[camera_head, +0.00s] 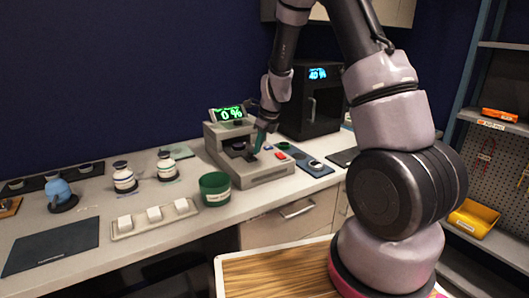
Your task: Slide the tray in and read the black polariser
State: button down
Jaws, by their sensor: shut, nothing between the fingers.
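The grey instrument (262,170) stands on the counter. Its green display (231,114) reads 0 %. A dark recess at its front holds a dark round part (239,147); I cannot tell whether this is the black polariser. The tray cannot be told apart from the instrument's body at this size, nor how far in it sits. My gripper (257,150) points down over the right side of that recess, its greenish fingertips close together and empty. I cannot tell whether the tips touch the instrument.
A green tub (214,189) stands left of the instrument. A blue tray (312,165) with small round pieces lies to its right, and a black oven-like box (310,100) stands behind. White blocks on a strip (153,221) and several jars are farther left. A dark mat (50,247) lies front left.

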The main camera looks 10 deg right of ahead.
jog(key=w+a, duration=0.1)
jog(key=w, duration=0.2)
jog(key=w+a, duration=0.1)
jog(key=w, duration=0.2)
jog(key=w+a, duration=0.1)
jog(key=w, duration=0.2)
jog(key=shift+w, duration=0.25)
jog(key=shift+a, duration=0.1)
